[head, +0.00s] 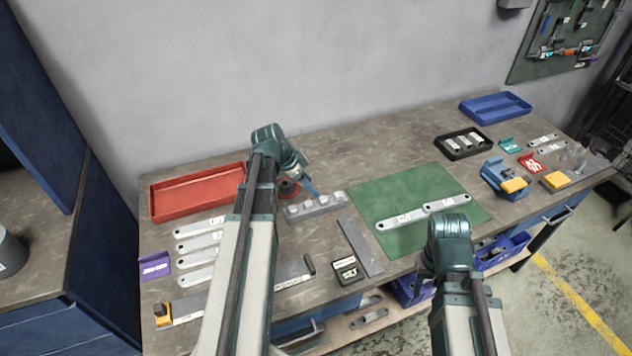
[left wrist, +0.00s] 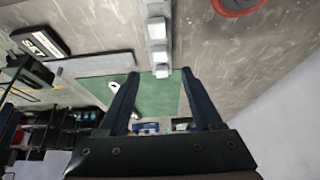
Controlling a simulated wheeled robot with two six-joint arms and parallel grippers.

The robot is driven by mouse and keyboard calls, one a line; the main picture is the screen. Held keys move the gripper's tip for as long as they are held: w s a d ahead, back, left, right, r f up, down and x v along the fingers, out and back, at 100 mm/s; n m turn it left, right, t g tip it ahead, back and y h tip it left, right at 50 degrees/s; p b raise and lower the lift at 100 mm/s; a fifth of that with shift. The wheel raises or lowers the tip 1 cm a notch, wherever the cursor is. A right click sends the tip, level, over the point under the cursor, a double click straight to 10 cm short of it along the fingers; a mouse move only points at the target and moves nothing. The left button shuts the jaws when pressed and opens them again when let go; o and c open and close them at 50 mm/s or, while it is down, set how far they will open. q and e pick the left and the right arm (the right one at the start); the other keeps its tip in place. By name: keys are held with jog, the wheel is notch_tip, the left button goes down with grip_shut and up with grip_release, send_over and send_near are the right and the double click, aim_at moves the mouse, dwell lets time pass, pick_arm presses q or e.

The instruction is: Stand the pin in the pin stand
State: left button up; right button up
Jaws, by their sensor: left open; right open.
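My left gripper (head: 312,187) is open and empty, beside a grey block with several raised bosses (head: 318,207). In the left wrist view its fingers (left wrist: 160,74) are spread, with the row of bosses (left wrist: 157,30) between and beyond the tips. A dark round piece on a red base (head: 289,188) sits just left of the gripper; its red rim shows in the left wrist view (left wrist: 238,4). I cannot tell which piece is the pin stand, and I cannot make out a loose pin. My right arm is over the front edge; its fingers are hidden.
A green mat (head: 385,192) holds two flat brackets (head: 402,217). A red tray (head: 197,192) is at the back left, with flat brackets (head: 200,226) in front. A black tray (head: 450,146), blue tray (head: 495,105) and blue-yellow fixture (head: 505,178) stand at the right.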

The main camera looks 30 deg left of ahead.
pick_arm(q)
jog(key=p+v, duration=0.4)
jog(key=v, duration=0.1)
jog(key=shift+s+a+r, duration=0.1)
jog(key=shift+r, duration=0.25)
pick_arm(e)
notch_tip(320, 180, up, 5)
jog(key=shift+r, duration=0.1)
pick_arm(q)
jog(key=s+d+f+n+g+y, duration=0.1)
jog(key=s+d, duration=0.4)
jog(key=d, duration=0.4)
jog(key=s+d+f+n+g+y+b, duration=0.1)
jog(key=s+d, duration=0.3)
jog(key=d, duration=0.6)
jog(key=s+d+f+n+g+y, duration=0.2)
jog(key=s+d, duration=0.3)
jog(key=d, duration=0.5)
jog(key=shift+s+d+n+y, duration=0.2)
jog(key=shift+s+n+y, duration=0.1)
jog(key=shift+y, duration=0.2)
pick_arm(e)
jog(key=shift+f, duration=0.8)
